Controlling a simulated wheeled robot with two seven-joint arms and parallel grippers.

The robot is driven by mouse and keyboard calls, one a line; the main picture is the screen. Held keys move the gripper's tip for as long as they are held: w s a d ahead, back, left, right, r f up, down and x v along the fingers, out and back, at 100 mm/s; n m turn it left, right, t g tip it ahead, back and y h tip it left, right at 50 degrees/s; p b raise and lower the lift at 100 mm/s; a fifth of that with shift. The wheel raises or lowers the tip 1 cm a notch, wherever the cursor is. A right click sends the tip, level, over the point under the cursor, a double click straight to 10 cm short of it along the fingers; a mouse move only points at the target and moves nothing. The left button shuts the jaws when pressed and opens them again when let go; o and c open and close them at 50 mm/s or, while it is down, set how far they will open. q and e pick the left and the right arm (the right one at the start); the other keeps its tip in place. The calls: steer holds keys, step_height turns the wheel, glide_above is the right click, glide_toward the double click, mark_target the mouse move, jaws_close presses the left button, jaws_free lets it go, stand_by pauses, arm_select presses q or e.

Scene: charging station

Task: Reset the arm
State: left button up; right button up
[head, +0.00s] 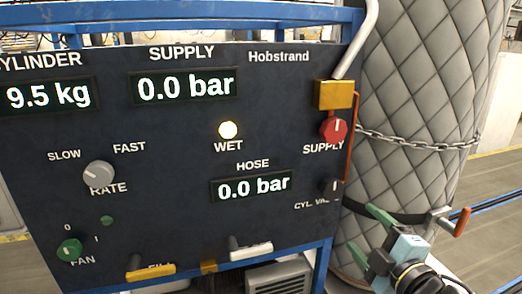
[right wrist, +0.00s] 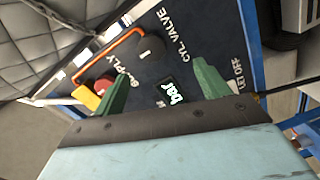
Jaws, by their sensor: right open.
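My right gripper (head: 360,228) is at the lower right of the head view, in front of the quilted tank and beside the panel's right edge. Its two green fingers are spread, with nothing between them. In the right wrist view the open fingers (right wrist: 162,68) point toward the panel (right wrist: 205,35), and its red supply knob (right wrist: 104,84) and black cylinder valve knob (right wrist: 150,48) show beyond them. I see no contact with the panel. My left gripper is in neither view.
The dark panel (head: 165,120) has a lit WET lamp (head: 228,130), a grey rate knob (head: 98,173), a green fan knob (head: 69,250), a yellow lever (head: 150,272) and a white lever (head: 250,252). The chained quilted tank (head: 415,90) stands right. An orange-handled lever (head: 461,222) is near my gripper.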

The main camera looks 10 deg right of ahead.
steer(key=s+a+f+m+g+h, duration=0.1)
steer(key=s+a+f+m+g, duration=0.1)
steer(key=s+f+m+g, duration=0.75)
steer(key=s+a+f+m+g+h, duration=0.15)
steer(key=s+f+m+g, duration=0.3)
steer(key=s+f, duration=0.95)
step_height(320, 180, down, 33)
steer(key=s+g+b, duration=0.1)
steer(key=b, duration=0.8)
steer(key=s+d+f+b, duration=0.1)
steer(key=s+f+b, duration=0.3)
steer(key=s+f, duration=0.4)
steer(key=s+d+f+g+b, duration=0.1)
steer(key=s+f+b, duration=0.4)
steer(key=f, duration=1.1)
steer(key=s, duration=0.3)
steer(key=shift+s+d+n, duration=0.2)
steer(key=shift+s+n, duration=0.1)
steer(key=shift+s, duration=0.05)
